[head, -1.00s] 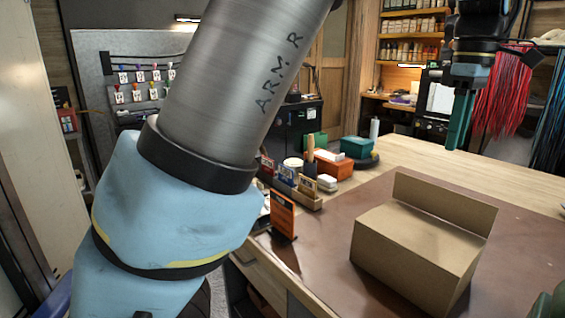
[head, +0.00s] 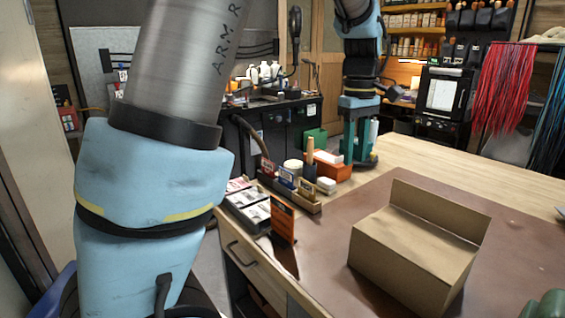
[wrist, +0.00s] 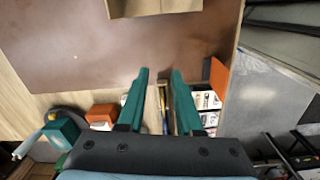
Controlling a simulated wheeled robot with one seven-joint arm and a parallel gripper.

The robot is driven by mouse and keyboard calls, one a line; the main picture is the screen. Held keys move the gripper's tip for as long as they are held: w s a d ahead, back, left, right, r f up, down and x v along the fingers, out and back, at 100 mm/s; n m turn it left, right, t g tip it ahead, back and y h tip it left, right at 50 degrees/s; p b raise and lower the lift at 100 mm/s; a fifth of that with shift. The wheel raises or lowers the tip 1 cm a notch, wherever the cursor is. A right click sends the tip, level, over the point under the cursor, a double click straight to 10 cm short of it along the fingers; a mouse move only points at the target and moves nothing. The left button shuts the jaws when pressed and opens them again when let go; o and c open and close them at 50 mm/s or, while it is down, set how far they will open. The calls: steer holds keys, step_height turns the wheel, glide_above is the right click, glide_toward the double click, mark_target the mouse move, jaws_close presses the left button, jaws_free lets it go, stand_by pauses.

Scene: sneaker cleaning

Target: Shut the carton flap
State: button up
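The brown cardboard carton (head: 405,262) sits on the brown mat at the lower right of the head view. Its flap (head: 440,211) stands up along the far edge, not folded down. In the wrist view only part of the carton (wrist: 160,7) shows at the top edge. My gripper (head: 357,160) points down beyond the carton to the left, over the small goods on the table, apart from the carton. In the wrist view its two teal fingers (wrist: 159,72) are spread with nothing between them.
A wooden organizer (head: 292,190), an orange box (head: 332,166) and an orange sign card (head: 283,219) stand along the table's left side, close to my gripper. A green object (head: 548,303) shows at the lower right corner.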

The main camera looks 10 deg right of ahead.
steer(key=w+a+f+m+p, duration=0.1)
steer(key=a+f+m+p, duration=0.1)
steer(key=a, duration=1.3)
steer(key=shift+a+f+m+p, duration=0.3)
steer(key=shift+a+f+p, duration=0.1)
steer(key=shift+f+p, duration=0.35)
